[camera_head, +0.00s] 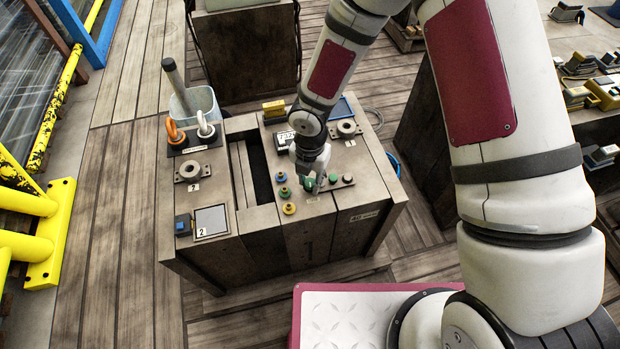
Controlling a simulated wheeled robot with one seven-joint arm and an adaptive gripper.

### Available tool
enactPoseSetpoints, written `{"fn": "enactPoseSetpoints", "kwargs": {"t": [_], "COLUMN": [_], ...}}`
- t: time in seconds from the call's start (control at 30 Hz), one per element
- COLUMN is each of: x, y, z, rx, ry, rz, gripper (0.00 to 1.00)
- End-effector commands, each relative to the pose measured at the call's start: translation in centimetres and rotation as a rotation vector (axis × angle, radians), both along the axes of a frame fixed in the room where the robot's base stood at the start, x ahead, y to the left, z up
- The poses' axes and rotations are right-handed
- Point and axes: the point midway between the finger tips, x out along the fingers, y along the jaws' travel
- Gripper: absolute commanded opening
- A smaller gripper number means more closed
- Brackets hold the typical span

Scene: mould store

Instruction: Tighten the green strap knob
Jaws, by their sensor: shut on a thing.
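My gripper (309,184) points down at the right half of the wooden bench. It is shut on a green knob (308,185) on the bench top, and its fingers hide part of the knob. Another small green piece (332,178) shows just right of the fingers. To the left stands a short column of knobs: a blue knob (282,177), a green knob (285,192) and a yellow knob (289,208). The knob's turn angle is too small to tell.
A dark slot (258,172) splits the bench (330,207). A display (285,138) and a round fitting (347,128) stand behind my gripper. Yellow rails (30,205) are at left.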

Motion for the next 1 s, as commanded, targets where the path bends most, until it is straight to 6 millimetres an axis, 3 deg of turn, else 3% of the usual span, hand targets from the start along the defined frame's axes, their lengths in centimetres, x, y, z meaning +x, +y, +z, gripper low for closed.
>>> {"fn": "enactPoseSetpoints", "kwargs": {"t": [1.0], "x": [0.05], "y": [-0.06], "z": [-0.03], "rx": [-0.002], "ry": [-0.001], "rz": [-0.967], "gripper": [0.00]}}
